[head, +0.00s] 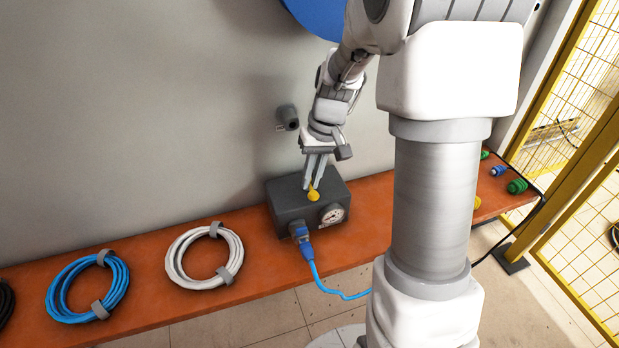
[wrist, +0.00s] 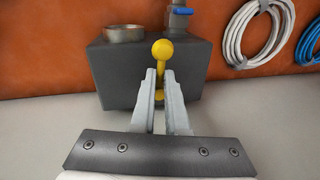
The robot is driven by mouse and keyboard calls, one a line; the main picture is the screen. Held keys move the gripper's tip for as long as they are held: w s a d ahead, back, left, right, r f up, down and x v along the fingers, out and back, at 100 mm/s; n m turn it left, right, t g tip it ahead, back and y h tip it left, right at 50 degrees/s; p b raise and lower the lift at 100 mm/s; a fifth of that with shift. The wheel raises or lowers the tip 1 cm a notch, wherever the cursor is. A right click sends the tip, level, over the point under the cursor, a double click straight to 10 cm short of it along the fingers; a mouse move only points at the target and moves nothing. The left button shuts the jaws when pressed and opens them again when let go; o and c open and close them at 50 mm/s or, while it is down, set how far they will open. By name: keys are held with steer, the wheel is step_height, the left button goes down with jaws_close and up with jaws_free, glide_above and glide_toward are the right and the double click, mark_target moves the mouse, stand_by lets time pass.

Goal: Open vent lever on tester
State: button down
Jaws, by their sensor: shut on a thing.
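The tester is a dark grey box (head: 290,205) on the orange shelf, with a round gauge (head: 333,215) on its front. It also shows in the wrist view (wrist: 120,72). The vent lever is yellow with a round knob (wrist: 162,49) and stands on top of the tester; it also shows in the head view (head: 313,195). My gripper (head: 312,186) points down over the tester. In the wrist view its two fingers (wrist: 162,82) are shut on the lever's stem, below the knob. The lever's base is partly hidden by the fingers.
A blue hose (head: 320,280) plugs into the tester's front. Coiled white (head: 205,255) and blue (head: 88,288) hoses lie on the shelf (head: 150,250) to the left. Green fittings (head: 517,186) lie at the right end. A grey wall stands close behind; a yellow mesh fence (head: 585,130) is at right.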

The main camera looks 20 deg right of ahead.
steer(key=shift+d+n, duration=0.1)
steer(key=shift+n, duration=0.4)
steer(key=c, duration=1)
jaws_free()
steer(key=shift+m, duration=0.3)
